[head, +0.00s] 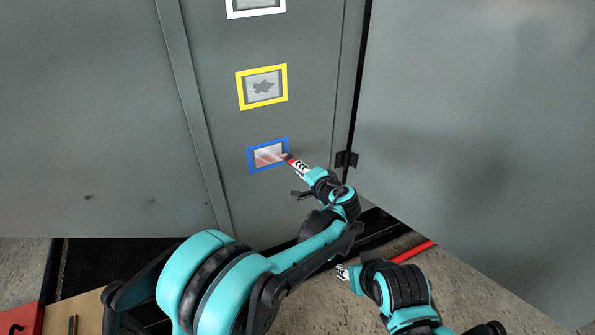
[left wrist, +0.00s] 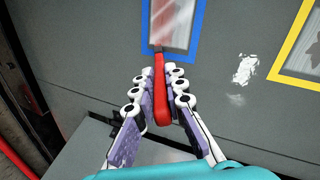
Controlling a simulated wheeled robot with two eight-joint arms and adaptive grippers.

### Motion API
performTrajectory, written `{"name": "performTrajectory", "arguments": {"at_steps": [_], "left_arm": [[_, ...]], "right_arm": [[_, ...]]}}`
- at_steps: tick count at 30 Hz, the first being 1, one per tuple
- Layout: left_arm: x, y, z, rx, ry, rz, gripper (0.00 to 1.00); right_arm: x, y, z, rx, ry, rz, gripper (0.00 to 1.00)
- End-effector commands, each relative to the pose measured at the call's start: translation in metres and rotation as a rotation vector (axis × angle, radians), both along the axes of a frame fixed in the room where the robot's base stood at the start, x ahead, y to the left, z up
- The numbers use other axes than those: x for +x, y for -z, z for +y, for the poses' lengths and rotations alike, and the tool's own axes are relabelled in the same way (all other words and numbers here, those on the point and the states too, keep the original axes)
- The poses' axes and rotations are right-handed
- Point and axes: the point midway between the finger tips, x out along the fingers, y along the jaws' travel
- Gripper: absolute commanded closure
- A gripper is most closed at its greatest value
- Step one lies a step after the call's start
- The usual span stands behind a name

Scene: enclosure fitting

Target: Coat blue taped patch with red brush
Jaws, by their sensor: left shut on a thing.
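The blue taped patch (head: 250,160) is the lowest of three framed patches on the grey cabinet wall. Its inside shows pale and reddish streaks. My left gripper (head: 298,166) is at its right edge, shut on the red brush (head: 290,159). In the left wrist view the brush's red handle (left wrist: 161,100) runs between the fingers of my left gripper (left wrist: 160,80), and its head end lies over the blue frame (left wrist: 186,57); contact cannot be told. My right gripper (head: 343,273) is lower, away from the wall; its jaw opening is unclear.
A yellow-framed patch (head: 241,91) with a dark blotch and a white-framed patch (head: 257,13) are above. A large grey panel (head: 470,120) stands to the right, by a dark hinge (head: 346,159). A red bar (head: 414,250) lies low, and a red box (head: 22,318) is at bottom left.

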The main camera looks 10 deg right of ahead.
Motion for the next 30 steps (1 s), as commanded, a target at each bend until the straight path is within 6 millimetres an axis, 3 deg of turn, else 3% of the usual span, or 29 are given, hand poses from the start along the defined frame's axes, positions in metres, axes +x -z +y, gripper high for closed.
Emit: {"name": "performTrajectory", "arguments": {"at_steps": [12,30], "left_arm": [[-0.001,-0.034,0.0,0.001,0.002,-0.002,1.0],[-0.009,-0.034,0.023,0.002,0.0,-0.001,1.0]], "right_arm": [[0.0,-0.023,0.0,0.0,0.0,0.0,0.6],[0.0,-0.021,0.0,0.0,0.0,0.0,0.6]]}}
